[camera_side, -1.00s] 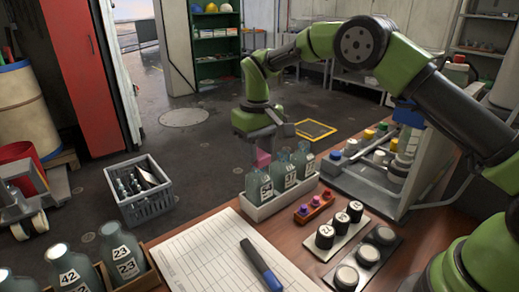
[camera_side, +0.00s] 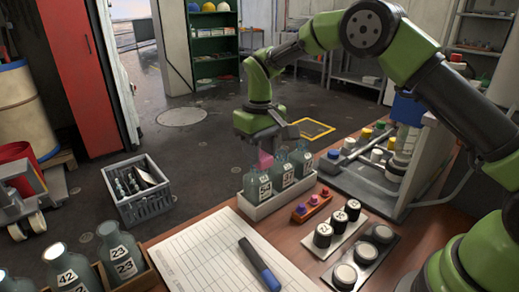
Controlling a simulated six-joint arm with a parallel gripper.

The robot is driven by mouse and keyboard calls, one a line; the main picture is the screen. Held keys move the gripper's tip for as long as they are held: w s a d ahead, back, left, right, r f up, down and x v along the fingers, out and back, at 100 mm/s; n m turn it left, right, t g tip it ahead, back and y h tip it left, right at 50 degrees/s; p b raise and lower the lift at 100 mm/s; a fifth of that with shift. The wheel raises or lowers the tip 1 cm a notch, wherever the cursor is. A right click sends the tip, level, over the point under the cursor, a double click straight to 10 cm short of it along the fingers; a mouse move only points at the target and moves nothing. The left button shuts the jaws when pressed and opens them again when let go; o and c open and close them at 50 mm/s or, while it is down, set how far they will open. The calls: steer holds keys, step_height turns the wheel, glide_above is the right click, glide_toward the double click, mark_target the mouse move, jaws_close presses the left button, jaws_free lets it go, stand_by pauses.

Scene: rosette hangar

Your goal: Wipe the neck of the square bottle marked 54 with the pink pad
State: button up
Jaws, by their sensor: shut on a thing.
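The white tray (camera_side: 266,210) on the table holds three square bottles in a row. The front left bottle (camera_side: 257,184) has a label that looks like 54, though the digits are small. The middle bottle (camera_side: 282,171) and the rear right bottle (camera_side: 302,159) also have labels. My gripper (camera_side: 264,151) points down just behind the front left and middle bottles, shut on the pink pad (camera_side: 265,160). The pad is at about neck height, partly hidden by the bottles. I cannot tell whether it touches a neck.
A marker (camera_side: 260,265) lies on a ruled sheet (camera_side: 200,250) in front. A wooden box (camera_side: 152,272) of numbered bottles is at front left.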

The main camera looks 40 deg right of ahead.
steer(key=shift+w+a+f, duration=0.1)
steer(key=shift+w+a, duration=0.35)
steer(key=shift+d+f, duration=0.15)
steer(key=shift+d, duration=0.8)
steer(key=shift+c, duration=0.3)
steer(key=shift+w+a, duration=0.4)
steer(key=shift+a, duration=0.05)
steer(key=shift+s+r, duration=0.2)
steer(key=shift+s, duration=0.7)
